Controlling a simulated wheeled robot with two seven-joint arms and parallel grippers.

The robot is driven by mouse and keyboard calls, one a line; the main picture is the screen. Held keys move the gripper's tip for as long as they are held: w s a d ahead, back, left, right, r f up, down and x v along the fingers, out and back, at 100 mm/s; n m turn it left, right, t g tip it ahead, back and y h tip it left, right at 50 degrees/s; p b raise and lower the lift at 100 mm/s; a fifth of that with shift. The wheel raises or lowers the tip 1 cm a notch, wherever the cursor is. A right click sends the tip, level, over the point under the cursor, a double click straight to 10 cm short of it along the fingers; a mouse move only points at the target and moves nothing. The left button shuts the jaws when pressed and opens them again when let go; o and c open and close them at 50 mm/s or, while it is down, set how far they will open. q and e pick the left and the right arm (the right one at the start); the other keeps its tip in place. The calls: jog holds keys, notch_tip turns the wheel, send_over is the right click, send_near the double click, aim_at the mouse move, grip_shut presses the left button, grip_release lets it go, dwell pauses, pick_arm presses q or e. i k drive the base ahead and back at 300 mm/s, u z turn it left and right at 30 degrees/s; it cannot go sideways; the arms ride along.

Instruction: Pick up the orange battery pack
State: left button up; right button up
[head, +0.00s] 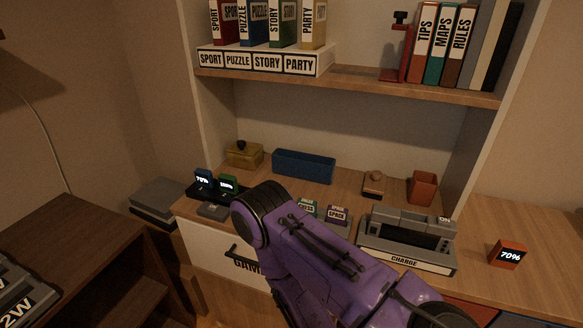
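The orange battery pack (508,254) stands on the wooden desk top at the far right. Its lit front display reads 70%. It stands apart, to the right of the grey charging dock (408,242) labelled CHARGE. One of my purple arms crosses the lower middle of the head view and hides part of the desk and drawer front. Neither gripper shows in this view, and nothing touches the battery pack.
A blue pack (203,180) and a green pack (228,185) with lit displays stand at the left. An orange-brown cup (423,188), a blue box (304,166) and small cartridges (337,214) sit on the desk. A book shelf (360,84) hangs above. Desk around the orange pack is clear.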

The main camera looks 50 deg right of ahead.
aim_at(505, 254)
jog(key=z, duration=3.05)
